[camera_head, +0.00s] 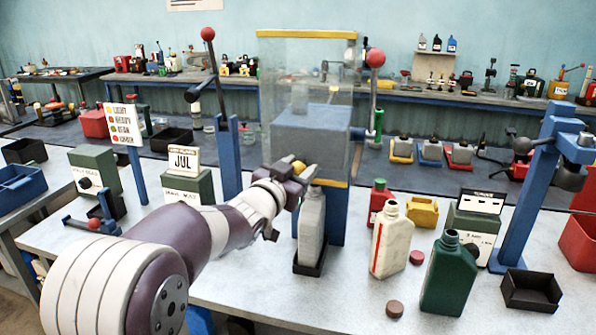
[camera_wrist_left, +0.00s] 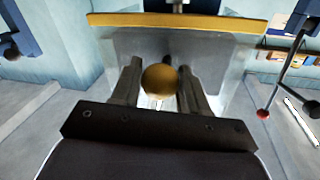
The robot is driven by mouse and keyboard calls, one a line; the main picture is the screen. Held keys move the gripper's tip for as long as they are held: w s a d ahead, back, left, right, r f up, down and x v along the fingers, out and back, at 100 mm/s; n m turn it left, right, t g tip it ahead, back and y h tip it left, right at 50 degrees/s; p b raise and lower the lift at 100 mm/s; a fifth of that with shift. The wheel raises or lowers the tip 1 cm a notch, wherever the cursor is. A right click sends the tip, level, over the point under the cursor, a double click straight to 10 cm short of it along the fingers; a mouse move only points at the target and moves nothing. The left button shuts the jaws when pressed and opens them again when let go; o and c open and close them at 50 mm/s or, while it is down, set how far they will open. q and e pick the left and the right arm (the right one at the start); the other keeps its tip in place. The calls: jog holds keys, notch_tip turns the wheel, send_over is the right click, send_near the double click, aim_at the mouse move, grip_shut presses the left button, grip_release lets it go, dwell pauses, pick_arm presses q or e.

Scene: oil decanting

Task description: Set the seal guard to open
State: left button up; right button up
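The seal guard (camera_head: 307,80) is a clear panel with a yellow top bar, in front of the blue-framed press in the middle of the bench. It appears lowered; a yellow strip crosses the press lower down. My left gripper (camera_head: 305,172) is at the guard's lower edge. In the left wrist view a yellow ball knob (camera_wrist_left: 160,81) sits between its two fingers, which appear to touch it on both sides. A grey bottle (camera_head: 311,225) stands in a dark holder just below the gripper. My right gripper is not in view.
Red-knobbed levers (camera_head: 376,58) rise beside the press. A cream bottle (camera_head: 391,240), a green bottle (camera_head: 449,275) and loose red caps (camera_head: 417,257) stand to the right. A black tray (camera_head: 530,290) is at the front right. The JUL sign (camera_head: 183,160) stands left of the press.

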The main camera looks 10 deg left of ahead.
pick_arm(q)
jog(key=shift+o, duration=0.9)
jog(key=shift+s+a+f, duration=0.1)
jog(key=shift+s, duration=0.2)
jog(key=b+v, duration=0.1)
jog(key=v, duration=1.1)
jog(key=s+a+f+n+g+y, duration=0.2)
jog(key=a+f+g+y, duration=0.15)
jog(key=f, duration=0.35)
jog(key=s+a+f+n+g+y, duration=0.2)
jog(key=s+f+g, duration=0.15)
jog(key=f, duration=0.35)
jog(key=s+d+f+g+h+p, duration=0.1)
jog(key=s+d+f+g+p, duration=0.3)
jog(key=s+f+g, duration=0.5)
jog(key=s+d+f, duration=0.1)
jog(key=s+d, duration=0.1)
jog(key=s, duration=0.2)
jog(key=shift+s+n+p, duration=0.3)
jog(key=shift+s+p, duration=0.05)
